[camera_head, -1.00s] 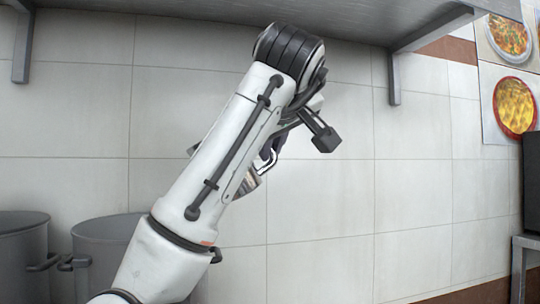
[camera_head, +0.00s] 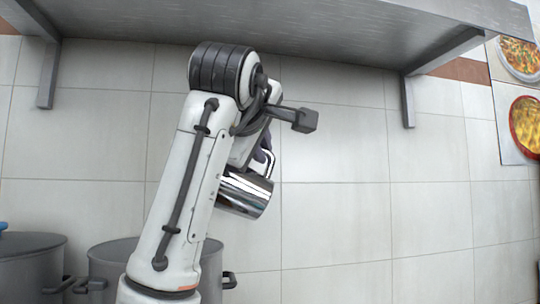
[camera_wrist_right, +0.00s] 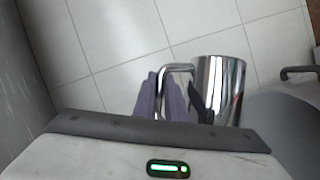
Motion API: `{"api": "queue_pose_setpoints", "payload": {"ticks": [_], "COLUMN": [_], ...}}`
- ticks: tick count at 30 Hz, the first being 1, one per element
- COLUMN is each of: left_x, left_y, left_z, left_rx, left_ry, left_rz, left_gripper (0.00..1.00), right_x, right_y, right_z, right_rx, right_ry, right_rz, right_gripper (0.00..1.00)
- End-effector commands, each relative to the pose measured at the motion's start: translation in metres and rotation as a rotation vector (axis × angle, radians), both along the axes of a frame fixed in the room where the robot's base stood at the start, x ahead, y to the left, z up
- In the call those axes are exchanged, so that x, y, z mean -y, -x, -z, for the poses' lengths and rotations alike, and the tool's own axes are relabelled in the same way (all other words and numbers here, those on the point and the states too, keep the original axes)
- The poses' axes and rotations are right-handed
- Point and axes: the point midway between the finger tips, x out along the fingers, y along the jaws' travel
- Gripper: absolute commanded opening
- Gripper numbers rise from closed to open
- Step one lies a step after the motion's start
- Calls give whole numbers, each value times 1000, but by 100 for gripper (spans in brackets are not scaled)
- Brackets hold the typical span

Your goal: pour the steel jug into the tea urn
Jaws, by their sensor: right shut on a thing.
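The steel jug (camera_head: 243,193) is shiny and hangs beside my right forearm in the head view. It is tilted, its lower end toward the lower right. My right gripper (camera_head: 264,154) is shut on its handle and mostly hidden behind my arm. In the right wrist view the jug (camera_wrist_right: 222,88) is right of my purple-grey fingers (camera_wrist_right: 166,98), with its handle at them. Its inside and contents are hidden. I see nothing I can make out as the tea urn. My left gripper is not in view.
Two large grey stockpots stand low at the left, one (camera_head: 30,262) at the edge and one (camera_head: 112,252) partly behind my arm. A metal shelf (camera_head: 290,28) with brackets (camera_head: 409,100) runs overhead. The tiled wall (camera_head: 340,220) is bare right of the jug.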

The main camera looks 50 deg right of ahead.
Motion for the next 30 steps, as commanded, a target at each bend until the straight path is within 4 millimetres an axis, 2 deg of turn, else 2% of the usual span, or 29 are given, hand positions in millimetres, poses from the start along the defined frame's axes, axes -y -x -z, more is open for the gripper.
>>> {"api": "queue_pose_setpoints", "payload": {"ticks": [30], "left_x": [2], "left_y": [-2], "left_z": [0], "left_rx": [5], "left_ry": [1], "left_rz": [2], "left_gripper": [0], "right_x": [-50], "right_y": [-38], "right_z": [-17], "right_rx": [-283], "right_ry": [381], "right_rz": [1], "right_gripper": [0]}}
